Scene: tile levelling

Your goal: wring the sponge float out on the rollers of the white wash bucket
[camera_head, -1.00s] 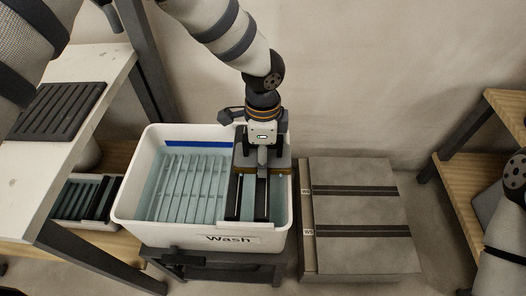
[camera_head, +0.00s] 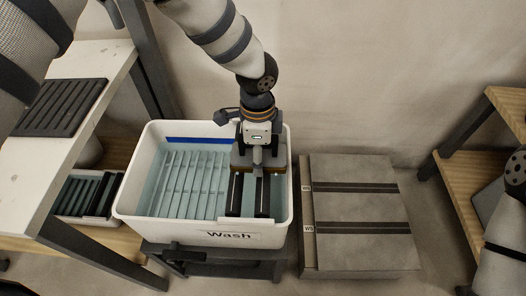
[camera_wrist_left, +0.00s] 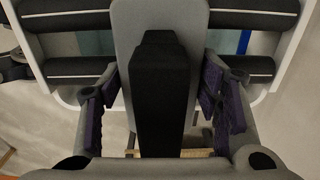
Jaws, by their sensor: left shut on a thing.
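The white wash bucket (camera_head: 130,212), labelled "Wash", stands on a dark stand. Its black rollers (camera_head: 235,197) lie lengthwise along its right side and also show in the wrist view (camera_wrist_left: 255,70). My left gripper (camera_head: 257,158) is over the rollers' far part, shut on the handle of the sponge float (camera_head: 240,158). The float's brown sponge edge shows under its grey plate, right above the rollers; whether it presses on them I cannot tell. In the wrist view the black handle (camera_wrist_left: 160,95) is between the fingers (camera_wrist_left: 160,110). My right gripper is out of view.
Left of the bucket is a white-topped table with a black ribbed tray (camera_head: 60,108) and a lower shelf holding a smaller container (camera_head: 75,197). A grey slab platform (camera_head: 362,212) with dark strips lies close to the right. A wooden rack (camera_head: 465,185) stands far right.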

